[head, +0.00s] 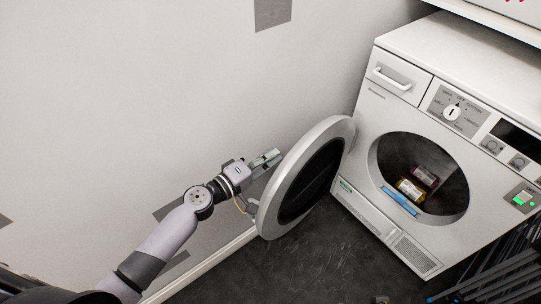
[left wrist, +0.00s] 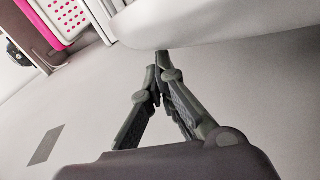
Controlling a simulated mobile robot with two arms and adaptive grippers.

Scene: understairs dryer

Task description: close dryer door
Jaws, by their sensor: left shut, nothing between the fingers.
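The white dryer (head: 390,140) stands at the right in the head view. Its round door (head: 335,126) is swung wide open toward the left wall, hinged at the dryer's left side. The drum opening (head: 440,195) shows several small items inside. My left gripper (head: 272,155) is at the outer, wall-facing side of the door, close to its rim. In the left wrist view its fingers (left wrist: 158,68) are shut and empty, with tips at the edge of a white rounded surface (left wrist: 220,22), likely the door. I cannot tell if they touch. My right gripper is not in view.
A plain wall (head: 130,90) runs close behind the door and my left arm. Dark floor (head: 310,265) is free in front of the dryer. A dark rack (head: 500,268) stands at the lower right. A pink-edged basket (left wrist: 72,18) shows in the left wrist view.

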